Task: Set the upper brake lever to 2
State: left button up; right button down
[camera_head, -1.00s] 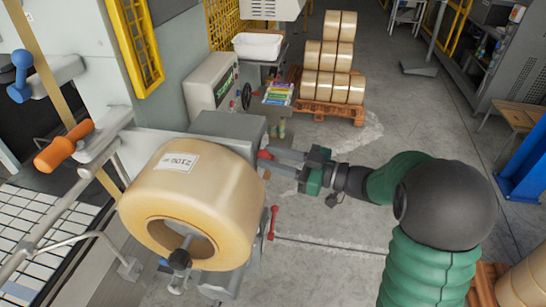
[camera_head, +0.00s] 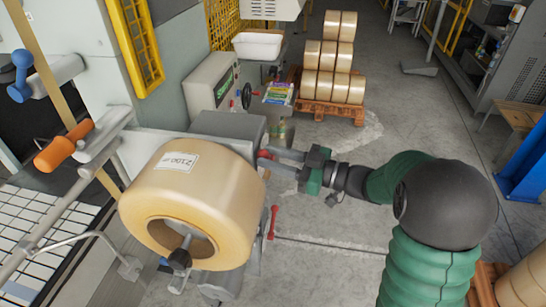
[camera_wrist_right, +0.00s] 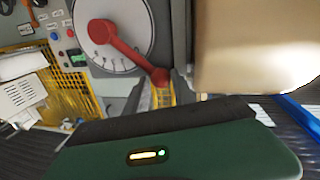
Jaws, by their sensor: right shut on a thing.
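The upper brake lever (camera_head: 264,154) shows as a small red part behind the big tape roll in the head view. In the right wrist view it is a red arm (camera_wrist_right: 128,52) with a round knob, crossing a pale round dial (camera_wrist_right: 112,61) with tick marks. The dial's numbers are too small to read. My right gripper (camera_head: 272,162) reaches in from the right and is shut on the lever's knob end. The dial is hidden in the head view. A second red lever (camera_head: 272,222) stands lower down, apart from the gripper. My left gripper is not in view.
The large tan tape roll (camera_head: 222,204) on its spindle stands just left of my right gripper. A grey control box (camera_head: 212,84) and a white bin (camera_head: 257,46) are behind. A pallet of rolls (camera_head: 328,110) stands farther back. The floor to the right is mostly clear.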

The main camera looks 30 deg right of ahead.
dwell(0.5)
jog(key=w+d+r+m+g+p, duration=0.1)
jog(key=w+d+r+m+p, duration=0.2)
jog(key=p, duration=1.1)
jog(key=shift+w+d+m, duration=0.3)
jog(key=shift+w+m, duration=0.5)
jog(key=shift+m, duration=1.1)
jog(key=c, duration=1.3)
grip_release()
jog(key=shift+o, duration=1)
jog(key=shift+w, duration=0.1)
jog(key=shift+d+r, duration=0.1)
